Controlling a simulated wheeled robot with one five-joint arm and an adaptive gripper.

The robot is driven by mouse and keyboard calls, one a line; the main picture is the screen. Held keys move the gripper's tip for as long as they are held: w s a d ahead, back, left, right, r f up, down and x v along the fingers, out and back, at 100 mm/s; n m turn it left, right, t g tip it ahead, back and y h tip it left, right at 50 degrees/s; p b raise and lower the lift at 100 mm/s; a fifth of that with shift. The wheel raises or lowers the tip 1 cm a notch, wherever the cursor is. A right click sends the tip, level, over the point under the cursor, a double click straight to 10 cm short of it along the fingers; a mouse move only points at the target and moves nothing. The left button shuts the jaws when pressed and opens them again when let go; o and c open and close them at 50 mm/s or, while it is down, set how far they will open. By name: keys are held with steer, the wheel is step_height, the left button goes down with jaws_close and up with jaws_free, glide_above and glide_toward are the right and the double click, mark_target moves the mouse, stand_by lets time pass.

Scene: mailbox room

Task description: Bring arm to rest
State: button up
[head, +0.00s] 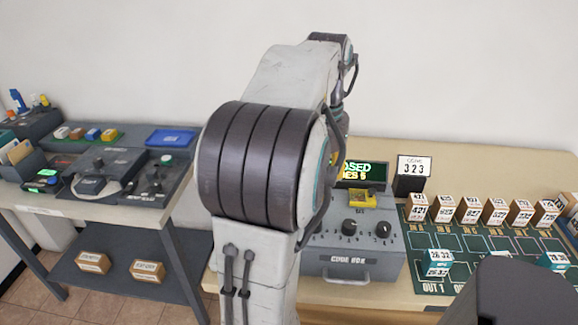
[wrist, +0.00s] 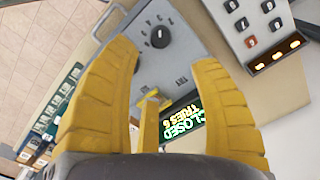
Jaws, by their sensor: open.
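My arm stands tall across the middle of the head view and hides part of the desk behind it. My gripper (wrist: 152,100) shows in the wrist view with its two yellow fingers spread wide apart, open. Between the fingers is a small yellow part (wrist: 150,118) on the grey code box, apart from both fingers as far as I can see. In the head view the code box (head: 347,262) sits on the wooden desk, with dark knobs and the yellow part (head: 362,199) on top. Its green display (head: 362,173) reads "CLOSED" and "TRIES 6", partly hidden in the head view.
A green mat (head: 470,241) with several numbered boxes lies to the right. A left table (head: 130,213) holds dark equipment and a blue tray (head: 170,138).

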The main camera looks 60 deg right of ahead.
stand_by(0.4)
steer(key=f+n, duration=0.1)
steer(key=f, duration=0.1)
steer(key=d+f+n+h, duration=0.1)
steer(key=f, duration=0.3)
steer(key=shift+w+d+n, duration=0.1)
steer(key=shift+d+n, duration=0.2)
steer(key=shift+n, duration=0.1)
steer(key=w+a+f+n+p, duration=0.1)
steer(key=w+a+n, duration=0.2)
steer(key=a, duration=0.4)
steer(key=w+a+f+n+t+p, duration=0.1)
steer(key=w+a+n, duration=0.25)
steer(key=a, duration=0.45)
steer(key=w+a+f+n, duration=0.1)
steer(key=w+a+n, duration=0.2)
steer(key=a, duration=0.4)
steer(key=w+a+r+n+t+y+p, duration=0.1)
steer(key=w+a+r+n+t+p, duration=0.1)
steer(key=a+n, duration=0.5)
steer(key=shift+w+a+r, duration=0.55)
steer(key=shift+a+r, duration=0.5)
steer(key=shift+a, duration=1.35)
